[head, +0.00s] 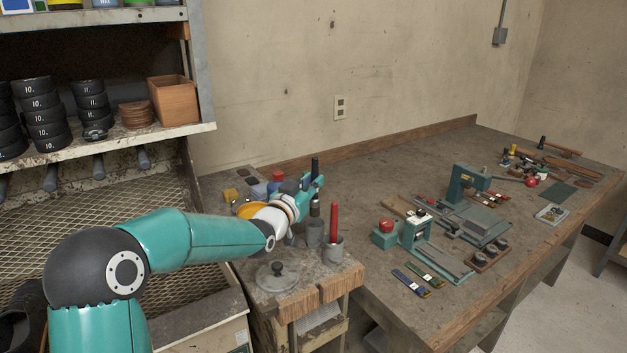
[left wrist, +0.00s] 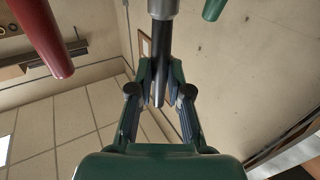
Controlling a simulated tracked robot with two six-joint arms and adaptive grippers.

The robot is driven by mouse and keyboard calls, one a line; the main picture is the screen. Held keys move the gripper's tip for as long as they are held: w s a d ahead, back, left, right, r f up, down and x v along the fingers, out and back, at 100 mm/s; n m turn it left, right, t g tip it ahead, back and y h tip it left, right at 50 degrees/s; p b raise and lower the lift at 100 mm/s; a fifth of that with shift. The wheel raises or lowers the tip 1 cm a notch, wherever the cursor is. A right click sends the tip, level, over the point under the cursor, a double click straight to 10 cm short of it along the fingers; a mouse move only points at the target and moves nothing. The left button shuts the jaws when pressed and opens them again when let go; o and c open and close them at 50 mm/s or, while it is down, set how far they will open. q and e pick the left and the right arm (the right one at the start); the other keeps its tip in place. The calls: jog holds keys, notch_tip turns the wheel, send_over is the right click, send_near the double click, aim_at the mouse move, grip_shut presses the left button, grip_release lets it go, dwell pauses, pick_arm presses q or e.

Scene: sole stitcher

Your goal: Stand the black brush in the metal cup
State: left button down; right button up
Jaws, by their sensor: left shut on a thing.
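My left gripper (head: 315,186) is shut on the black brush (head: 315,167) and holds it upright, dark handle up. Its pale metal lower part (head: 315,208) shows below the fingers. In the left wrist view the fingers (left wrist: 160,88) close around the black handle (left wrist: 161,45), with the metal collar (left wrist: 163,8) at the top edge. A grey metal cup (head: 315,233) stands on the small bench just below the brush. I cannot tell whether the brush's lower end is above the rim or behind it. My right gripper is not in view.
A red-handled tool (head: 334,222) stands in a second grey cup (head: 333,251) close to the right; its red handle (left wrist: 42,38) also shows in the wrist view. A round lidded metal pot (head: 277,276) is in front. A yellow-orange dish (head: 249,210) and small jars crowd behind my wrist.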

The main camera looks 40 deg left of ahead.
aim_at(313, 203)
pick_arm(q)
jog(key=shift+f+b, duration=0.45)
jog(key=shift+f, duration=2)
jog(key=shift+f+b, duration=0.6)
jog(key=shift+b, duration=0.45)
jog(key=c, duration=1)
grip_release()
jog(key=shift+s, duration=0.1)
jog(key=s, duration=0.4)
jog(key=s+d, duration=0.1)
jog(key=s, duration=0.6)
jog(key=shift+s+d+f, duration=0.3)
jog(key=shift+s, duration=0.05)
